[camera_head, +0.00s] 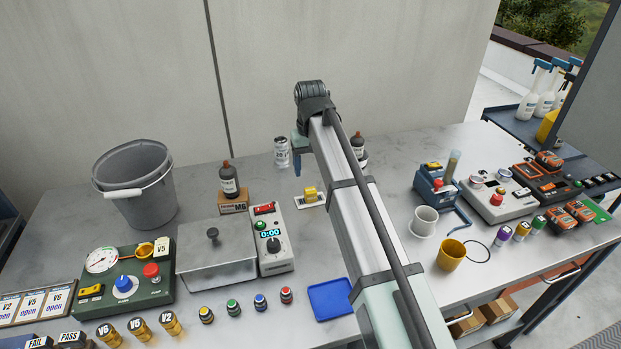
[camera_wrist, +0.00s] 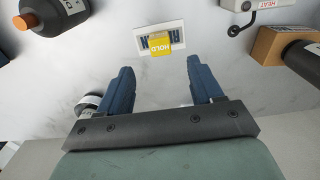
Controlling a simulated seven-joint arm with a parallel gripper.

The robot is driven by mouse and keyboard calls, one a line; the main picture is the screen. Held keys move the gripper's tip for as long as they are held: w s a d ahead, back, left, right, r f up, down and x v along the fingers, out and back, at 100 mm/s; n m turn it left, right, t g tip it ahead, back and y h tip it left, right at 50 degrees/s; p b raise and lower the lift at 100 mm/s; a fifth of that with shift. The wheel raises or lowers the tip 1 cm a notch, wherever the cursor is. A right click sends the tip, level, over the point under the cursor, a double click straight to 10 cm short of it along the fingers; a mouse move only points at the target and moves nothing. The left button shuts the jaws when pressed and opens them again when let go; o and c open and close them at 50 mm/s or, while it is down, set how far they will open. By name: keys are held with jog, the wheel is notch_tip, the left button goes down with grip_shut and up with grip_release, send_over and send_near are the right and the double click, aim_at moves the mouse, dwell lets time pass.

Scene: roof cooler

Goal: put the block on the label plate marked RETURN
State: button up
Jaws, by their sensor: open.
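A small yellow block (camera_head: 310,192) sits on a white label plate (camera_head: 318,202) on the bench. The wrist view shows the block (camera_wrist: 160,47) with the word HOLD on it, over one edge of the plate (camera_wrist: 177,27). The plate's dark lettering is upside down there and partly covered by the block, so I cannot read it fully. My gripper (camera_head: 298,170) is above and behind the block, near the wall. In the wrist view my gripper (camera_wrist: 160,65) is open and empty, with the block apart from and beyond its two blue fingertips.
A dark bottle on a box (camera_head: 230,190) and a control box (camera_head: 268,240) stand left of the plate. A blue tray (camera_head: 330,299) lies in front. My arm covers the bench right of the plate.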

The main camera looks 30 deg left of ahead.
jog(key=shift+r, duration=1.4)
